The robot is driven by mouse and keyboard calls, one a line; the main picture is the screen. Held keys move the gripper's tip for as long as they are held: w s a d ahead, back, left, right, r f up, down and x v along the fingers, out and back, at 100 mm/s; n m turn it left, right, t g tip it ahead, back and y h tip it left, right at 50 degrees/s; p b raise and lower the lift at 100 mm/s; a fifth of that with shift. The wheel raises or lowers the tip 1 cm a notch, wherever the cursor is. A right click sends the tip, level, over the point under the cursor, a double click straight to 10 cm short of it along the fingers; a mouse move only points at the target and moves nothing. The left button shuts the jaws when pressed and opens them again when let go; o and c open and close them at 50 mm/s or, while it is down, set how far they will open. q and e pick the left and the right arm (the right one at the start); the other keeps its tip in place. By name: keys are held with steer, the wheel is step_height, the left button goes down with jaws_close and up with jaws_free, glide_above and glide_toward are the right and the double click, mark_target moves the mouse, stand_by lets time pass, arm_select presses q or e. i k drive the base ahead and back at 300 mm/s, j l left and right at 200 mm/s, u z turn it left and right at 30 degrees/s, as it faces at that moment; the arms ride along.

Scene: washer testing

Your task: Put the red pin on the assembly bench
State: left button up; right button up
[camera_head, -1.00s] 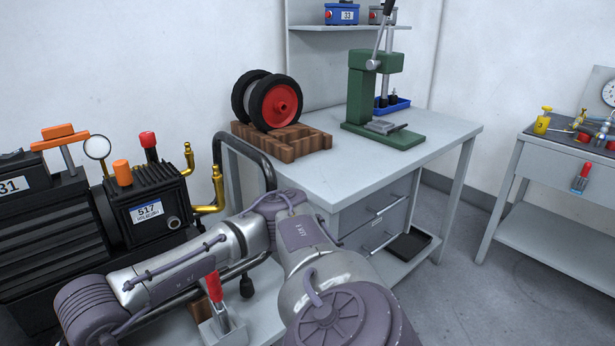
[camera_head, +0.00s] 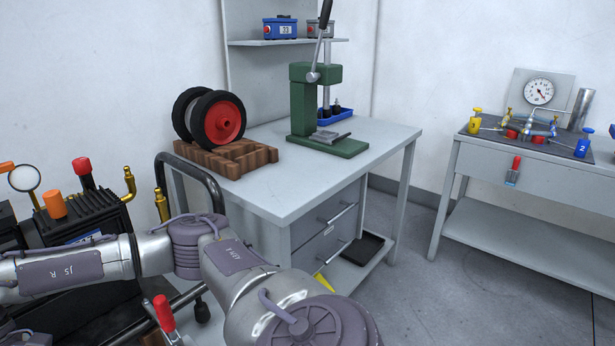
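I cannot make out a loose red pin with certainty. A grey bench (camera_head: 290,190) with drawers stands in the middle; a second grey bench (camera_head: 453,150) with a gauge stands at the right. I cannot tell which is the assembly bench. A small red-handled clamp (camera_head: 163,313) shows low at the left, partly behind my arm. Another red-handled part (camera_head: 514,170) is on the right bench's front edge. My arm links cross the lower left and hide part of the machine and cart. Neither gripper is in view.
The middle bench holds a green press (camera_head: 303,108), a red-hubbed wheel pair (camera_head: 217,122) on a wooden block (camera_head: 225,160), and a blue tray (camera_head: 345,113). Its front top is clear. A black machine (camera_head: 60,225) stands at the left. Open floor (camera_head: 405,270) separates the benches.

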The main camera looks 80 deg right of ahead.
mark_target(299, 179)
steer(key=i+l+z, duration=0.15)
steer(key=z, duration=1.85)
